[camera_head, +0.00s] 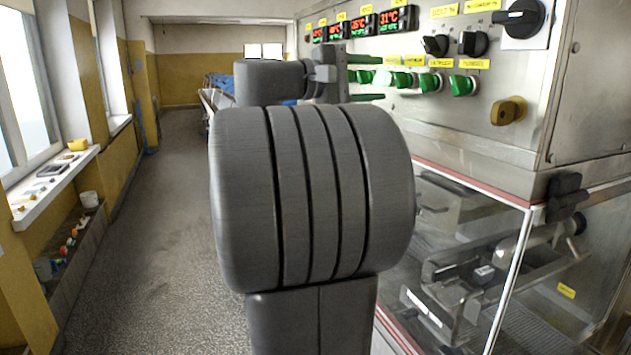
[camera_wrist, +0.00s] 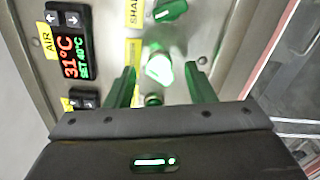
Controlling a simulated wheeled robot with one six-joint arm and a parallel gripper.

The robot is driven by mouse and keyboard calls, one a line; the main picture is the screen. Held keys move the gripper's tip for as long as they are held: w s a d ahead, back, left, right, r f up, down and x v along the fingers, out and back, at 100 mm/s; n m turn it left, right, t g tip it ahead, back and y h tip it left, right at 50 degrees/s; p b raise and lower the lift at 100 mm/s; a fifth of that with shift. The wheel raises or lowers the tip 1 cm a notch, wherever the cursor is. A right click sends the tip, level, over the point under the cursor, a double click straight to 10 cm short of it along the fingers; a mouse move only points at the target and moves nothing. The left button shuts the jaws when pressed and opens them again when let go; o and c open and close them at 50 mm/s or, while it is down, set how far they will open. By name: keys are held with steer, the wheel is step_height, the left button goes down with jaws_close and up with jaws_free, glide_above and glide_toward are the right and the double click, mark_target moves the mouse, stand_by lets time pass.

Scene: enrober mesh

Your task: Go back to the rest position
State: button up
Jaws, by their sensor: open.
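My gripper (camera_head: 372,78) is in front of the steel control panel (camera_head: 590,90), with its two green fingers spread apart. In the wrist view my gripper (camera_wrist: 161,86) is open, and nothing is held between the fingers. A pale, lit knob (camera_wrist: 158,68) shows in the gap between the fingers. Whether the fingers touch the panel or the knob, I cannot tell. A green knob (camera_wrist: 170,10) is just beyond the gap. The temperature display (camera_wrist: 70,57) reads 31°C, set 40°C. My own arm hides part of the panel in the head view.
Green knobs (camera_head: 463,86), black knobs (camera_head: 473,43) and a yellow-brown knob (camera_head: 508,111) stick out of the panel. Below is a clear-walled machine enclosure (camera_head: 450,230). A windowsill (camera_head: 50,187) with small items runs along the left. The floor (camera_head: 150,240) between them is open.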

steer(key=n+p, duration=0.3)
steer(key=shift+r, duration=0.3)
steer(key=shift+a+f+n, duration=0.25)
steer(key=shift+n, duration=0.05)
steer(key=shift+s+a+f, duration=0.1)
steer(key=shift+s+a, duration=0.1)
steer(key=shift+a, duration=0.2)
steer(key=shift+s+a+b, duration=0.25)
steer(key=shift+a+b, duration=0.05)
steer(key=shift+a, duration=0.2)
steer(key=shift+r, duration=0.2)
